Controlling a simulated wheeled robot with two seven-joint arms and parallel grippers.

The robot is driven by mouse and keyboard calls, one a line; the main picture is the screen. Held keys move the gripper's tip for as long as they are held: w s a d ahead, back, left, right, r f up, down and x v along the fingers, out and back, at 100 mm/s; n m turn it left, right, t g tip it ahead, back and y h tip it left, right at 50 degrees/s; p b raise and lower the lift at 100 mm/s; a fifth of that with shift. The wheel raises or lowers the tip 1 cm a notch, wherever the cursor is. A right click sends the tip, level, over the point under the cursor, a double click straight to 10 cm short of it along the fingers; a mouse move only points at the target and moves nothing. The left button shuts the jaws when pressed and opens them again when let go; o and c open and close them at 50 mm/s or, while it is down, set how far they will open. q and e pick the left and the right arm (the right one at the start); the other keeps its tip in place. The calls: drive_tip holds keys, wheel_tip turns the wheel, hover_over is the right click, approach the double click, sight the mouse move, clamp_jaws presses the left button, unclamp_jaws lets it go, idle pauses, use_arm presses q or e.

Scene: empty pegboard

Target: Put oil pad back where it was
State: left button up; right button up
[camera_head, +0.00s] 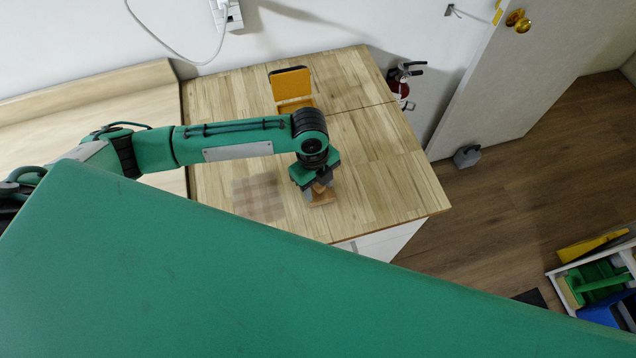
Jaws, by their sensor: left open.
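A checked brown-and-beige square pad (259,197), which may be the oil pad, lies flat on the wooden tabletop (385,165). My left gripper (319,191) points down over the table, to the right of the pad and apart from it. It is open, with a small brown wooden-looking object (323,198) at its fingertips. The gripper partly hides this object, and I cannot tell whether the fingers touch it. My right gripper is not in view.
An orange stand with a dark upper edge (292,86) is at the table's back. A fire extinguisher (398,82) stands beyond the right edge. The tabletop's right part is clear. A crate with green and blue items (600,285) is at lower right. My green arm link covers the foreground.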

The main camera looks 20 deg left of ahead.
use_arm(q)
wheel_tip(320, 180, up, 12)
drive_tip(key=w+a+b, duration=0.1)
drive_tip(key=b, duration=0.2)
drive_tip(key=shift+a, duration=0.25)
idle(0.3)
